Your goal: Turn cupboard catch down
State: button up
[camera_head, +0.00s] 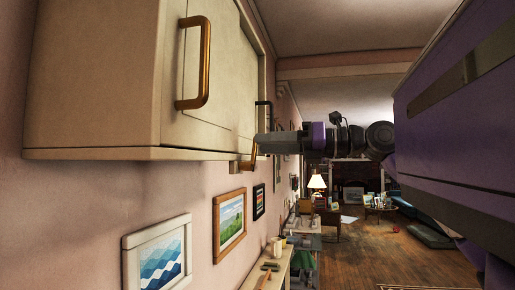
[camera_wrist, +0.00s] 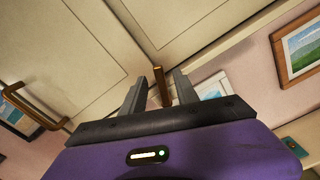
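The cupboard (camera_head: 110,85) is a cream wall cabinet in the head view, and its door panels fill the top of the wrist view (camera_wrist: 60,45). The catch (camera_head: 248,160) is a small brass bar hanging at the cupboard's lower edge. In the wrist view the catch (camera_wrist: 161,90) stands between the two grey fingers of my gripper (camera_wrist: 160,76), with a visible gap on each side. In the head view my gripper (camera_head: 257,143) comes from the right and partly hides the catch. I cannot tell whether either finger touches it.
A bronze door handle (camera_head: 204,62) sticks out from the nearer door, and a dark handle (camera_head: 269,106) is just above my gripper. Framed pictures (camera_head: 229,223) hang on the wall below. A table with small items (camera_head: 272,268) stands lower down.

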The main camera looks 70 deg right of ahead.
jog(key=shift+s+d+b, duration=0.15)
jog(key=shift+s+b, duration=0.2)
jog(key=shift+s, duration=1.8)
